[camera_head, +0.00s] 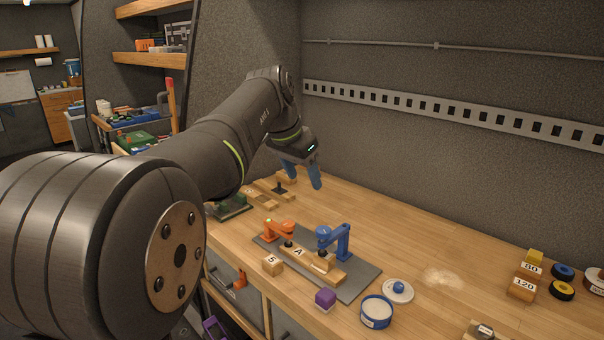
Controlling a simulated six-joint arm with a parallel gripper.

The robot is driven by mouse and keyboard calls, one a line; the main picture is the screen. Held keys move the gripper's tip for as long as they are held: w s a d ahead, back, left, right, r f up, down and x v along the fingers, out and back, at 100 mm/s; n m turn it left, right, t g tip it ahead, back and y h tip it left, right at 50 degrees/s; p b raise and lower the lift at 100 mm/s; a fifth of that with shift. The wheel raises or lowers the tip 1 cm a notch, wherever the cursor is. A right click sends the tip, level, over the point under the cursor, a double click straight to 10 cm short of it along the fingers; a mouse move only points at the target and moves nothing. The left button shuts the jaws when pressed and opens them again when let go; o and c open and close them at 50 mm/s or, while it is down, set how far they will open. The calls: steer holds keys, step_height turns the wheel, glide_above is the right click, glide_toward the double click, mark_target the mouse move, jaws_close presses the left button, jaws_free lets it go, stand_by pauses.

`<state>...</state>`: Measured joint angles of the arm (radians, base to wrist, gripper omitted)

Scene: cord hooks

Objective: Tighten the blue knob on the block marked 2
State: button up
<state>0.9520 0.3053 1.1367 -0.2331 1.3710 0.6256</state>
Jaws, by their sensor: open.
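My gripper (303,181) hangs over the back left of the bench with its blue fingers apart and nothing seen between them. A blue clamp-like piece (343,240) stands on a grey plate (361,279), in front of and below my gripper, well apart from it. Its rounded blue end (323,231) sits above a wooden block (323,261). A similar orange piece (280,227) stands to its left, with a wooden block marked A (298,251) between them. I cannot make out a block marked 2, nor tell which blue part is its knob.
A block marked 5 (272,265), a purple cube (325,299), a round blue tin (376,312) and a white lid with a blue knob (398,289) lie around the plate. Blocks marked 80 and 120 (523,288) stand at right. The bench's back middle is clear.

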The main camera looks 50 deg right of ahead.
steer(key=shift+f, duration=0.1)
steer(key=w+f+n+t+h, duration=0.1)
steer(key=w+f+n+t, duration=0.25)
steer(key=w+f, duration=0.5)
steer(key=h, duration=1.2)
glide_toward(326, 227)
steer(key=shift+m+t, duration=0.35)
steer(key=shift+t, duration=0.1)
steer(key=x, duration=1)
steer(key=shift+s+d+f, duration=0.1)
steer(key=shift+d+f, duration=0.25)
steer(key=c, duration=1)
